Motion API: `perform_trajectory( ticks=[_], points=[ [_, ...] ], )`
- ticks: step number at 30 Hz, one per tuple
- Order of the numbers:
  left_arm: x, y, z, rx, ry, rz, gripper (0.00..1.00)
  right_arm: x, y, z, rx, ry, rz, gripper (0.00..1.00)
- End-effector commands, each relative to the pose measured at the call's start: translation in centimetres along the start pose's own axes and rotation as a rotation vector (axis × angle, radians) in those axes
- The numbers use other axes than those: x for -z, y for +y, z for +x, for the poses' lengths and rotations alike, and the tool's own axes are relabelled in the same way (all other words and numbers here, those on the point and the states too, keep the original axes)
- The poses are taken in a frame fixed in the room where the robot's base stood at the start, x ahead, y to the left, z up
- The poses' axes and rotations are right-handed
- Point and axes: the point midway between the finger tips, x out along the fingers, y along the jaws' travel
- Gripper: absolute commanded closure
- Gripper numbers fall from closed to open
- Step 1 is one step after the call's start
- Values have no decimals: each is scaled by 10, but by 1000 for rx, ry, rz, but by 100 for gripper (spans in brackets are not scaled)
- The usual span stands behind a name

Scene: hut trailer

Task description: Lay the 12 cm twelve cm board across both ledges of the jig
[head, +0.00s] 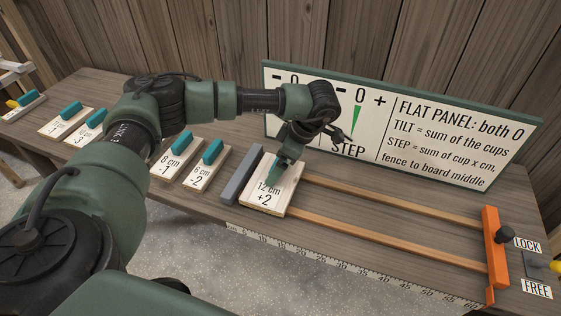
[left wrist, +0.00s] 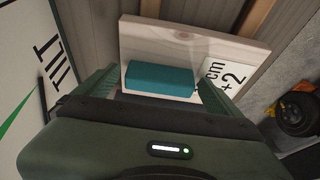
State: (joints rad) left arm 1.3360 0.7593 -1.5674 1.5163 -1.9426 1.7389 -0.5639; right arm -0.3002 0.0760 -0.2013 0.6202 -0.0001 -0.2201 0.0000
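The 12 cm board (head: 262,201), pale wood and marked +2, lies flat across the left ends of the jig's two wooden ledges (head: 385,243), just right of the grey stop bar (head: 241,176). The far ledge (head: 405,199) runs parallel behind. My left gripper (head: 283,172) is down at the board. In the left wrist view its fingers (left wrist: 160,82) stand at both ends of the teal handle (left wrist: 160,79), with what look like narrow gaps. The board (left wrist: 190,45) shows beneath. The ledge contact under the board is hidden. My right gripper is out of view.
The 8 cm board (head: 166,166), the 6 cm board (head: 201,181) and other handled boards stand to the left on the bench. An orange fence (head: 493,250) with a black knob closes the right end. A sign panel (head: 450,140) stands behind. The ledges between are clear.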

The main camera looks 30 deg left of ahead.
Motion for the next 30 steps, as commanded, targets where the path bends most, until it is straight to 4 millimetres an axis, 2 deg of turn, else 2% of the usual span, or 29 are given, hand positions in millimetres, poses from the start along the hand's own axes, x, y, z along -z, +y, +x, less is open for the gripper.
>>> perform_trajectory(
  ticks=[8,13,17,24,30],
  points=[
    [0,0,-1,0,0,0,1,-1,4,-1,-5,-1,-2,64],
    [-1,1,-11,-3,-3,0,1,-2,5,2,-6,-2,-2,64],
    [-1,1,-34,-6,-3,1,1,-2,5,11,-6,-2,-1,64],
    [-1,1,-86,-5,-3,1,1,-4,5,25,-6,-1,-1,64],
    [0,1,-115,-3,-1,1,1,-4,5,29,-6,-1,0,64]
  ],
)
